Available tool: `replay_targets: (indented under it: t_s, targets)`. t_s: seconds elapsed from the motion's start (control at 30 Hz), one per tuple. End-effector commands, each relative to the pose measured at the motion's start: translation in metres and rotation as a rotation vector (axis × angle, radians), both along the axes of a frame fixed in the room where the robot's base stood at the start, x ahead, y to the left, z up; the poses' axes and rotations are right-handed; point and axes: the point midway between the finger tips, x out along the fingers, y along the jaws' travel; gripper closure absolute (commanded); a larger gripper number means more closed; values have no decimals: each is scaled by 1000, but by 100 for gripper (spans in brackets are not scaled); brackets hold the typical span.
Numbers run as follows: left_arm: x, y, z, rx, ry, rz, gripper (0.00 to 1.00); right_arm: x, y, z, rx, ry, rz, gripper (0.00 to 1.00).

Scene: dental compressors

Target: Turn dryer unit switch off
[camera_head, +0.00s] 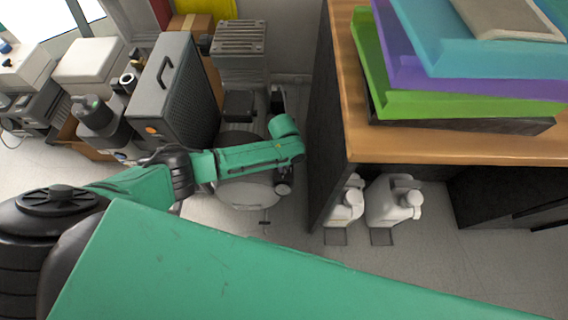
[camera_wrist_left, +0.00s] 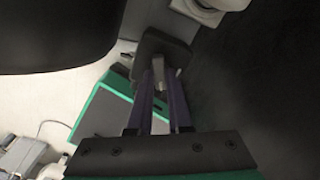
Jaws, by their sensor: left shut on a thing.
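My left gripper (camera_wrist_left: 160,68) shows in the left wrist view with its two dark fingers close together. They are shut on a small part at a dark, rounded block (camera_wrist_left: 164,44); a pale piece shows between the fingertips. I cannot tell for sure that this part is the dryer unit switch. In the head view the left gripper (camera_head: 284,188) is small and dark below the end of my green left arm, beside a round pale tank (camera_head: 245,190). The arm hides part of that equipment. My right gripper is not in view.
A grey box with a black handle (camera_head: 172,90) and a finned grey unit (camera_head: 240,42) stand at the back left. A wooden-topped bench (camera_head: 350,120) with stacked coloured trays (camera_head: 455,100) is close on the right. White jugs (camera_head: 393,203) stand beneath it.

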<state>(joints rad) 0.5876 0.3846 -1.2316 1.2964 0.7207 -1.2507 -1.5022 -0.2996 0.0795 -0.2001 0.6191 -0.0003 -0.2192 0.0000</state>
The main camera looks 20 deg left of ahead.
Motion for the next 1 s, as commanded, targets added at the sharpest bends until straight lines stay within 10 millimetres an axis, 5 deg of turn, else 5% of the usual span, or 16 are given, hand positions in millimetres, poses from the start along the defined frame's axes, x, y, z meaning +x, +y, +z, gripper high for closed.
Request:
replay_targets:
  t_s: [0.5, 1.0]
  targets:
    - [-1, 1, 0, -1, 0, -405, 100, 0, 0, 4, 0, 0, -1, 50]
    - [-1, 2, 0, -1, 1, -513, 100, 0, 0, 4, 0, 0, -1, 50]
